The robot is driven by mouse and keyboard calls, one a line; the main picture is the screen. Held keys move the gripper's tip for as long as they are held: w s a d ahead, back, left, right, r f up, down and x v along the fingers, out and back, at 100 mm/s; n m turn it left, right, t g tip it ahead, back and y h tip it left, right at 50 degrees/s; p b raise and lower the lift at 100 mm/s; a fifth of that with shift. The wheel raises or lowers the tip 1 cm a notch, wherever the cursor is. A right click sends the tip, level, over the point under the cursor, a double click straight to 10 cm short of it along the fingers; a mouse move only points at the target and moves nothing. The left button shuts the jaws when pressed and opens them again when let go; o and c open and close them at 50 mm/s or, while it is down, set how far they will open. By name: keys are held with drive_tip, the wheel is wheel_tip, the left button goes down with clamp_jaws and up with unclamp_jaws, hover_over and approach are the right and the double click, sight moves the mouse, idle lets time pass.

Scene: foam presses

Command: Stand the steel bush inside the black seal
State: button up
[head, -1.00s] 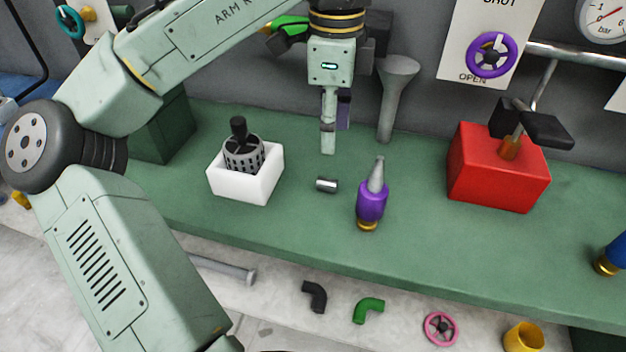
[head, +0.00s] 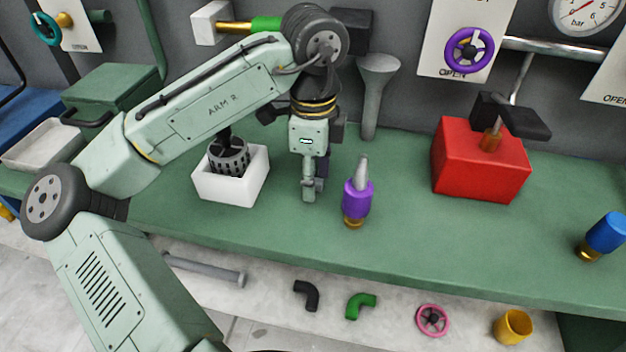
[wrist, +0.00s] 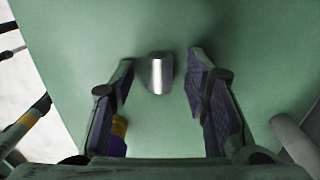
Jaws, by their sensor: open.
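The steel bush (wrist: 159,73) is a small shiny cylinder lying on the green bench. In the wrist view it sits between the fingertips of my gripper, with a gap to the finger on each side. My gripper (head: 310,193) is open and empty, pointing down low over the bench. In the head view the gripper hides the bush. I cannot make out the black seal in any view.
A purple nozzle (head: 357,198) stands close on the right. A red block (head: 480,165) is further right; clear bench lies between.

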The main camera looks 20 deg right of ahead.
drive_tip(key=shift+c, duration=0.3)
clamp_jaws()
idle(0.3)
